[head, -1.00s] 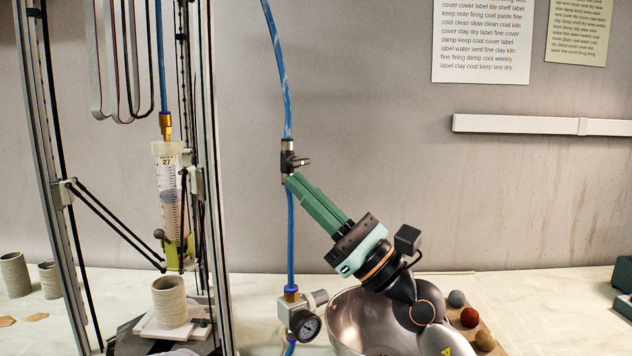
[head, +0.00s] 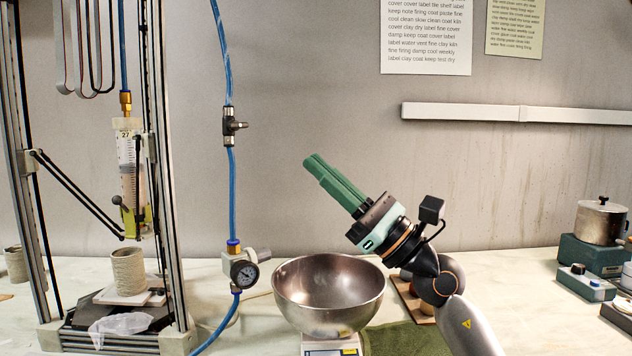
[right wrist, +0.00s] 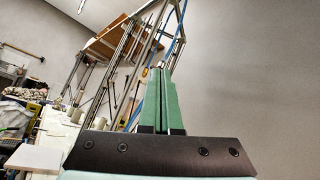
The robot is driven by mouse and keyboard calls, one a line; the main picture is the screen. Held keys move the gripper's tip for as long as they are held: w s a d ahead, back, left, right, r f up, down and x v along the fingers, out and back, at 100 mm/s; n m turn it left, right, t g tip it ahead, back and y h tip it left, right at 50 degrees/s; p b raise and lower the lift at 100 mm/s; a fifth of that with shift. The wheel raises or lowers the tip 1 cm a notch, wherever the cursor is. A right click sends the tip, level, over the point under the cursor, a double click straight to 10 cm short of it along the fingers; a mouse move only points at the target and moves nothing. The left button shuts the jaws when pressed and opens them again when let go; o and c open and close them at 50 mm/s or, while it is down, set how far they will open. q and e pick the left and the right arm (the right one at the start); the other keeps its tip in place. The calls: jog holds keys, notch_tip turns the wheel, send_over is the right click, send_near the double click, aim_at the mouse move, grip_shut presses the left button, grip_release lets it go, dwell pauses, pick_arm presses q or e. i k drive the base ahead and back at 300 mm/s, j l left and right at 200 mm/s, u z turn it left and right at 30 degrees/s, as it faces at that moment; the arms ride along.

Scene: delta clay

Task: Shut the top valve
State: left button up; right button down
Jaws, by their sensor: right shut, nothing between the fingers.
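The top valve (head: 233,126) is a dark inline fitting on the blue air hose (head: 228,70). Its small lever points out to the right, across the hose. My right gripper (head: 312,165) has green fingers that are shut and empty. It hangs in the air to the right of the valve and lower, clearly apart from it. In the right wrist view the shut green fingers (right wrist: 160,85) point up, with the printer frame behind them. My left gripper is not in view.
A regulator with a gauge (head: 244,272) sits lower on the hose. A steel bowl (head: 328,290) stands on a scale below my right gripper. The clay printer frame (head: 165,200) is at left. A pot (head: 598,220) stands at far right. The wall before the gripper is clear.

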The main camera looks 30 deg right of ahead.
aim_at(234, 125)
jog(key=i+j+z, duration=0.3)
jog(key=i+j, duration=0.15)
jog(key=j, duration=0.3)
jog(key=i+j+z, duration=0.15)
jog(key=j, duration=0.25)
